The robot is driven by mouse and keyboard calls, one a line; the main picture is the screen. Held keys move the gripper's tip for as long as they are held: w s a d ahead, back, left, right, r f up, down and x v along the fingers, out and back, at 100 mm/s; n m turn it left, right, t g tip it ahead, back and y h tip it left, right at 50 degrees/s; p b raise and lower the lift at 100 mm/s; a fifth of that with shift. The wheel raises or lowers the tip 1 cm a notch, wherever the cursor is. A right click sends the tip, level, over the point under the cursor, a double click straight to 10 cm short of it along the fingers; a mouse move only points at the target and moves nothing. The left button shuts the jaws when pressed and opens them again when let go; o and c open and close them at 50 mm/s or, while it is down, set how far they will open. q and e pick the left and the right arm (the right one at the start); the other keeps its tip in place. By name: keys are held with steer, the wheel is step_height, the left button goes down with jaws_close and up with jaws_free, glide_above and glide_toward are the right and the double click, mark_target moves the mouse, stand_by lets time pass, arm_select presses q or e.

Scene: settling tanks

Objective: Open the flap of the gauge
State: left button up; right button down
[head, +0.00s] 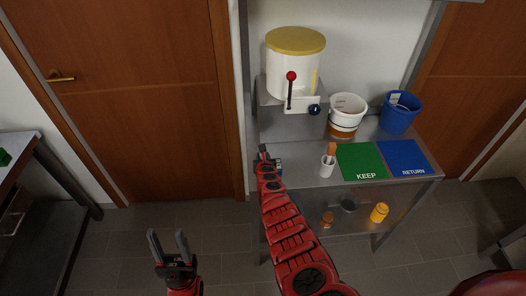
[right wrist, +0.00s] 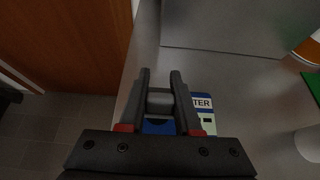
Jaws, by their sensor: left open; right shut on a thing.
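The gauge, a small blue and white device whose label ends in "TER" (right wrist: 203,102), lies at the left end of the metal table. In the head view it shows only as a small blue patch (head: 278,166) beside my right arm. My right gripper (right wrist: 160,90) is shut on a grey piece (right wrist: 160,101) at the gauge. I cannot tell for sure if this piece is the flap. My fingers and wrist hide much of the gauge. My left gripper (head: 168,243) is open and empty, low over the floor, left of the table.
The metal table (head: 310,180) also holds a white tank with a yellow lid (head: 296,65), a white bucket (head: 346,112), a blue bucket (head: 399,113), a white cup (head: 327,167), a green KEEP mat (head: 361,160) and a blue RETURN mat (head: 403,157). Orange containers (head: 379,212) stand on the lower shelf.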

steer(key=shift+w+g, duration=0.1)
steer(key=shift+g, duration=0.4)
steer(key=shift+f+g, duration=0.1)
steer(key=shift+g, duration=0.2)
steer(key=c, duration=0.6)
jaws_free()
steer(key=shift+p, duration=0.35)
